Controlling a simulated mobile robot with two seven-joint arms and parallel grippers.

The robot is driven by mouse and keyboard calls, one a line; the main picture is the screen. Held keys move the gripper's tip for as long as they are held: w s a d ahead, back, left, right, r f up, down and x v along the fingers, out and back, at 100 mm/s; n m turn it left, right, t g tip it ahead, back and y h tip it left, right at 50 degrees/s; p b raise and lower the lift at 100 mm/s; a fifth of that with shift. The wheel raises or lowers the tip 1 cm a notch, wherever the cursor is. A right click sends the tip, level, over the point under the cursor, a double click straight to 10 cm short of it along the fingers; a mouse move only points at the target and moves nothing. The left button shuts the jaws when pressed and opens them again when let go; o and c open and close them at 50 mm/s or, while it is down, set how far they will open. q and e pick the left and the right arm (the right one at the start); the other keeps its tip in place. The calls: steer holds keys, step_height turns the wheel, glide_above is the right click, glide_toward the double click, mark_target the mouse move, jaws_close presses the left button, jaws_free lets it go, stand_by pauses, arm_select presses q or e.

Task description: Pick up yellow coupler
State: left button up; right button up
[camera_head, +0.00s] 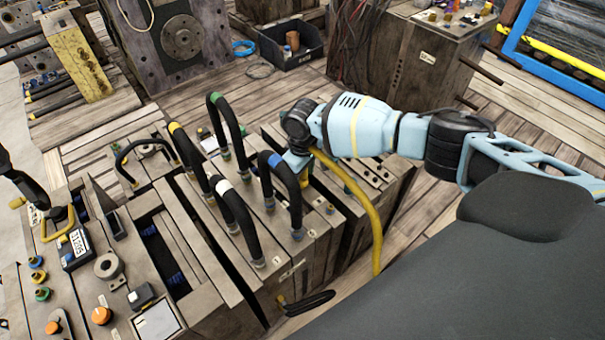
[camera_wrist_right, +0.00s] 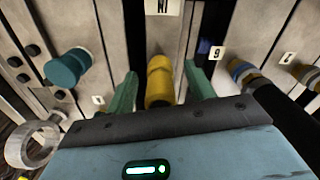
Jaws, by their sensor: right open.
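The yellow coupler (camera_wrist_right: 160,82) shows in the right wrist view, standing out from a grey mould face below a white label. My right gripper (camera_wrist_right: 163,84) is open, with one green finger on each side of the coupler and a small gap showing at each side. In the head view my right gripper (camera_head: 296,164) is at the mould row, beside the upper end of a yellow hose (camera_head: 362,205). My left gripper is not in view.
In the right wrist view a teal coupler (camera_wrist_right: 68,68) is left and a blue-banded brass fitting (camera_wrist_right: 245,74) right. In the head view a blue-ended black hose (camera_head: 285,172) arches close to my gripper. A black bin (camera_head: 290,52) stands behind on the floor.

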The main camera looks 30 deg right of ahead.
steer(key=shift+c, duration=0.2)
jaws_close()
steer(key=shift+r, duration=0.15)
step_height(320, 180, up, 10)
steer(key=shift+f+p, duration=0.1)
steer(key=shift+p, duration=0.85)
